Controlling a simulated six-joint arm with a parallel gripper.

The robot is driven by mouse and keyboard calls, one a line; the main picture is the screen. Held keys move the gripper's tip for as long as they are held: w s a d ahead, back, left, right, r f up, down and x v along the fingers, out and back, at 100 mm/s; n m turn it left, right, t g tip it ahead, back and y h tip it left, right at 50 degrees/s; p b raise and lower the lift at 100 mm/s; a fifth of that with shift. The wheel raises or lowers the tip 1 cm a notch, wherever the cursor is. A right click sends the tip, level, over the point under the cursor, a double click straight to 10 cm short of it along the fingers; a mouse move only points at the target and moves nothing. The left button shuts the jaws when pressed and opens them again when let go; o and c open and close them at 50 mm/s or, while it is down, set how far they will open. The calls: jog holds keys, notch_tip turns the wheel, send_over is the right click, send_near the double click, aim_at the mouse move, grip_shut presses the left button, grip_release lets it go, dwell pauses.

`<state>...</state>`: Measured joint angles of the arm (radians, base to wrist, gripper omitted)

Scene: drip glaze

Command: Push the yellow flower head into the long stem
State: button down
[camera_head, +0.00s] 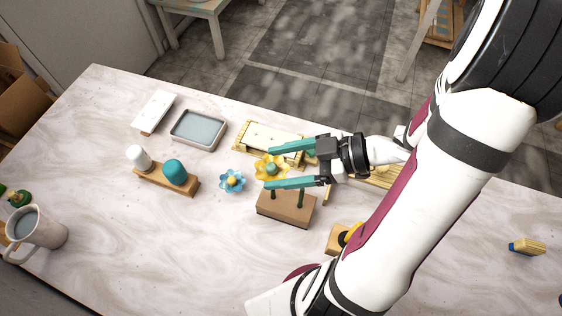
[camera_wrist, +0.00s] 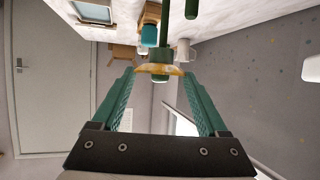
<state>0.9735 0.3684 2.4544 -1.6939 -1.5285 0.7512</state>
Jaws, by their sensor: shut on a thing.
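The yellow flower head (camera_head: 263,164) with a green centre is held between the two teal fingers of my gripper (camera_head: 270,168), above the brown wooden block (camera_head: 284,208). In the wrist view the flower head (camera_wrist: 160,69) shows edge-on between the fingertips. Two dark green stems rise from the block: a left one (camera_head: 273,192) and a right one (camera_head: 302,197). In the wrist view one stem (camera_wrist: 165,26) lines up with the flower head, and another stem (camera_wrist: 191,9) is beside it. I cannot tell whether the flower head touches a stem.
A blue flower (camera_head: 232,181) lies left of the block. A wooden stand with a teal dome (camera_head: 175,172) and white knob, a grey tray (camera_head: 198,129) and a mug (camera_head: 38,232) are further left. A cream rack (camera_head: 262,136) stands behind the gripper. The front table is mostly clear.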

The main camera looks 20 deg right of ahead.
dwell(0.3)
grip_release()
jog(key=v, duration=0.6)
dwell(0.4)
